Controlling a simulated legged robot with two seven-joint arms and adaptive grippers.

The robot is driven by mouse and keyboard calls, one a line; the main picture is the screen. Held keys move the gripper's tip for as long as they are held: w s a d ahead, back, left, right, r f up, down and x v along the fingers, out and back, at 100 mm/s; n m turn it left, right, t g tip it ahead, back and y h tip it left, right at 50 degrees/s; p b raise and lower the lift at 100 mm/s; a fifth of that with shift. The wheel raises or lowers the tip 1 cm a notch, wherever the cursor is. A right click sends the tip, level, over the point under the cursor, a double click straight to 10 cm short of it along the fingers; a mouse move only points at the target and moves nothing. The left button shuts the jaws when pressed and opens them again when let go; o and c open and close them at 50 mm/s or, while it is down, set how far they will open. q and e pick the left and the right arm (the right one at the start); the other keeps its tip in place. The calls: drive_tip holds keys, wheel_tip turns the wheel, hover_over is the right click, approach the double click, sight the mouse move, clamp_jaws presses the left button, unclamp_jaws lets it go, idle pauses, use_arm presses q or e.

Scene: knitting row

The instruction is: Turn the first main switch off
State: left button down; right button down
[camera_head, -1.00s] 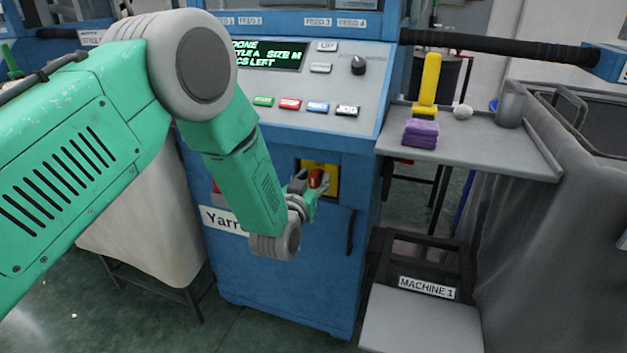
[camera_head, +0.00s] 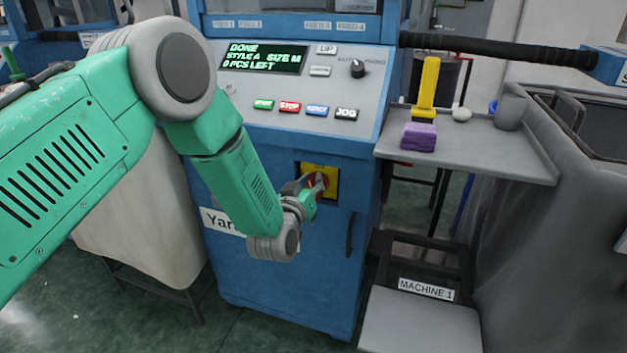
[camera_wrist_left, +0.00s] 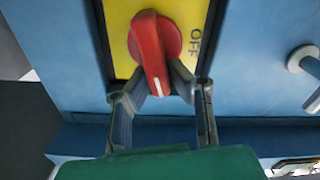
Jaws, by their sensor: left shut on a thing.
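The main switch is a red rotary knob (camera_wrist_left: 152,48) on a yellow plate (camera_head: 330,186) on the front of the blue machine cabinet. In the left wrist view, its handle points down toward my gripper, with a white mark at its tip. The word OFF (camera_wrist_left: 194,42) stands sideways on the plate, right of the knob. My left gripper (camera_wrist_left: 160,80) is shut on the knob's handle, one finger on each side. In the head view, the left gripper (camera_head: 316,187) partly hides the knob and plate. My right gripper is not in view.
Above is a sloped panel with a display (camera_head: 262,58) reading DONE, colored buttons (camera_head: 290,107) and a black dial (camera_head: 358,68). A grey shelf (camera_head: 480,155) at right holds a purple block (camera_head: 419,136) and a yellow piece (camera_head: 428,82). A black door handle (camera_head: 350,235) is below right.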

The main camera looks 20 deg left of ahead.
use_arm(q)
drive_tip(key=shift+a+f+n+b, duration=0.35)
drive_tip(key=shift+f+n+b, duration=0.15)
drive_tip(key=shift+n, duration=2)
drive_tip(key=shift+a+f+n+b, duration=0.3)
drive_tip(key=shift+f+n+b, duration=0.2)
drive_tip(key=shift+n, duration=2)
drive_tip(key=shift+a+f+n+b, duration=0.4)
drive_tip(key=shift+n+b, duration=0.2)
drive_tip(key=shift+n, duration=1.9)
drive_tip(key=c, duration=1.5)
unclamp_jaws()
drive_tip(key=shift+r, duration=0.1)
drive_tip(key=s, duration=1.2)
drive_tip(key=shift+a, duration=0.25)
